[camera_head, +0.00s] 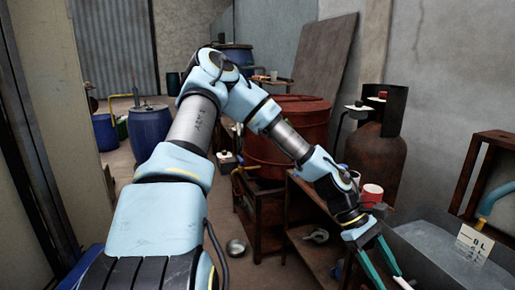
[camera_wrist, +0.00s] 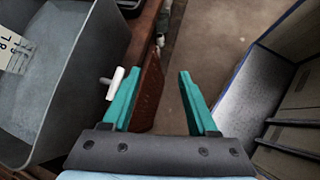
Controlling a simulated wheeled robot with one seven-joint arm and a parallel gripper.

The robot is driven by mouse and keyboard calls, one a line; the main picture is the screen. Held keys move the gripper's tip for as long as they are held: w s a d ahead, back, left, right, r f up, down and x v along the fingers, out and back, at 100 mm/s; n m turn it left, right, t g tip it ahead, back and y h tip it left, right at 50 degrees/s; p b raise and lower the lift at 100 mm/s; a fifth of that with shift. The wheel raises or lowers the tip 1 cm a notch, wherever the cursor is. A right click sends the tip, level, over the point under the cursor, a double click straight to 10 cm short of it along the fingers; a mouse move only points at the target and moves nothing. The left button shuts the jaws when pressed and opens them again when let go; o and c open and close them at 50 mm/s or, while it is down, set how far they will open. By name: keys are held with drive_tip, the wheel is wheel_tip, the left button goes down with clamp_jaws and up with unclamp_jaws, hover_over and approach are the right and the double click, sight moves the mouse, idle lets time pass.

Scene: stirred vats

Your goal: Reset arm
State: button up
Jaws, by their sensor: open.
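My arm stretches forward and bends down to the right in the head view. My gripper (camera_head: 378,266) is at the lower right, beside the grey metal basin. In the wrist view its two teal fingers (camera_wrist: 160,90) are spread apart with nothing between them. A white handle-like piece (camera_wrist: 113,82) shows beside the left finger. I cannot tell whether it touches the finger. Below the gap I see the dark floor and a brown wooden edge.
A grey basin (camera_head: 425,250) with a label stands at the right. Red-and-white mugs (camera_head: 371,193) sit on a wooden bench. A red vat (camera_head: 300,125), a rusty gas cylinder (camera_head: 376,155) and blue barrels (camera_head: 150,128) stand behind. A metal bowl (camera_head: 236,248) lies on the floor.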

drive_tip(key=w+a+m+t+y, duration=0.2)
drive_tip(key=w+a, duration=0.1)
drive_tip(key=a, duration=0.5)
drive_tip(key=w+a+m+t+y, duration=0.1)
drive_tip(key=w+a+t+y, duration=0.15)
drive_tip(key=a, duration=0.55)
drive_tip(key=w+a+r+m+t, duration=0.1)
drive_tip(key=a+r+t, duration=0.1)
drive_tip(key=a+r, duration=0.3)
drive_tip(key=w+a+r+m+t+y, duration=0.1)
drive_tip(key=a+r, duration=0.4)
drive_tip(key=a, duration=0.9)
drive_tip(key=shift+w+r+m+t, duration=0.2)
drive_tip(key=shift+w+m+t, duration=0.25)
drive_tip(key=shift+m, duration=0.35)
drive_tip(key=shift+w, duration=0.1)
